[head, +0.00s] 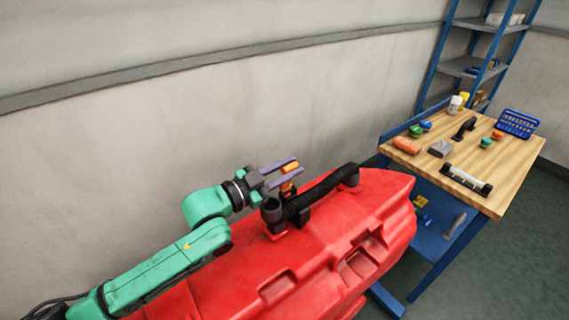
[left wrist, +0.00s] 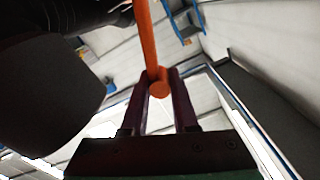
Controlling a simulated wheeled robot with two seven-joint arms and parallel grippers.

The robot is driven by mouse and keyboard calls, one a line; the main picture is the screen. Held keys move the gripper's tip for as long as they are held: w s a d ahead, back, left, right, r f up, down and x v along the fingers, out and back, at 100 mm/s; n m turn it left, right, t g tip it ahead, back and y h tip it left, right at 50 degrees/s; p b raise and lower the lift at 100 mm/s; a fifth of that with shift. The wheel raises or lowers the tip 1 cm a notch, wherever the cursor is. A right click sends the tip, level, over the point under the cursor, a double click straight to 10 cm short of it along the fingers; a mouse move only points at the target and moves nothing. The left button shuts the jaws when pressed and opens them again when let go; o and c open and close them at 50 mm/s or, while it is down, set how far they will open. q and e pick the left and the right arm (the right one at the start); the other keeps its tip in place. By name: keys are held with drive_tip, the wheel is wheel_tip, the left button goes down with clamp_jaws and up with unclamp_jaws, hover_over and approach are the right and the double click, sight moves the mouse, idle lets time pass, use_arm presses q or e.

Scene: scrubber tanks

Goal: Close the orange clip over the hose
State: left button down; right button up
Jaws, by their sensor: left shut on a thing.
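The orange clip (head: 287,187) is at the near end of the black ribbed hose (head: 322,192) on the red tank (head: 330,235). My left gripper (head: 290,168) is above that end of the hose, shut on the orange clip. In the left wrist view the clip (left wrist: 147,38) is a long orange bar with a round end, held between the fingertips of my left gripper (left wrist: 160,76). A large dark shape fills the left of that view; I cannot tell if it is the hose. The clip appears raised, with its upper part above the hose. My right gripper is not in view.
A wooden workbench (head: 505,172) with several tools and a blue basket (head: 517,123) stands at the right. A blue shelf rack (head: 470,66) is behind it. The pale wall (head: 200,120) runs behind the tank. Green floor is clear at the lower right.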

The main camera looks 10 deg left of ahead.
use_arm(q)
drive_tip(key=shift+s+d+f, duration=0.2)
drive_tip(key=shift+s+d, duration=0.15)
idle(0.3)
drive_tip(key=c, duration=0.7)
unclamp_jaws()
drive_tip(key=b+v, duration=0.1)
drive_tip(key=v, duration=1.3)
drive_tip(key=shift+s+a+r, duration=0.1)
drive_tip(key=shift+s+a, duration=0.05)
drive_tip(key=shift+s, duration=0.05)
